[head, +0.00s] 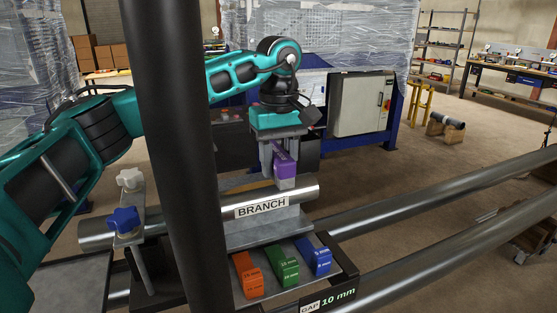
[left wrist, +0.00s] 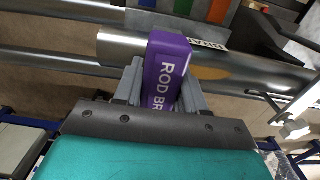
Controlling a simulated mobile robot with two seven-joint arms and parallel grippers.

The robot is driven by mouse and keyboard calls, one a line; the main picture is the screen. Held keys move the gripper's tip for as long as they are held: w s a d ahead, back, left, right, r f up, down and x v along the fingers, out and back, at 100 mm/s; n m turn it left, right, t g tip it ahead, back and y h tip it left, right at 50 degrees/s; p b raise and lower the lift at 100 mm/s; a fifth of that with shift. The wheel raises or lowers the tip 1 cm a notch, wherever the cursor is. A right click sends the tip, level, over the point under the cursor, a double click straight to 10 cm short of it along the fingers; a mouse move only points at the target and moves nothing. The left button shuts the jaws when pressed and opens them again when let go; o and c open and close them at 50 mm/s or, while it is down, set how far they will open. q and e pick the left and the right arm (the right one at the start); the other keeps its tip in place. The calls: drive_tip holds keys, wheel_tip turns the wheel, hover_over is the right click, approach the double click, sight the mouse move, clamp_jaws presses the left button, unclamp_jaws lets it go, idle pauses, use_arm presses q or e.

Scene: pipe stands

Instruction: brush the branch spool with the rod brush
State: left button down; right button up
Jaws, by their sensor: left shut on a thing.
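The branch spool (head: 308,188), a shiny metal pipe with a BRANCH label, lies across its stand; its middle is hidden behind a dark upright shape. It also shows in the left wrist view (left wrist: 225,62). My left gripper (head: 284,158) is above the spool, pointing down, shut on the purple rod brush (head: 284,162). In the left wrist view, the brush (left wrist: 168,62) reads ROD BR and sits between the fingers (left wrist: 160,92). The brush's lower end is at the spool's top near its right end; I cannot tell whether it touches. My right gripper is out of view.
Orange (head: 247,274), green (head: 282,264) and blue (head: 313,256) gap blocks lie in front of the spool. A clamp with a blue knob (head: 124,220) stands at the spool's left. Long pipes (head: 430,194) run to the right.

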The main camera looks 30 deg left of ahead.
use_arm(q)
drive_tip(key=shift+f, duration=0.7)
drive_tip(key=shift+a+b, duration=0.1)
drive_tip(key=shift+b, duration=0.2)
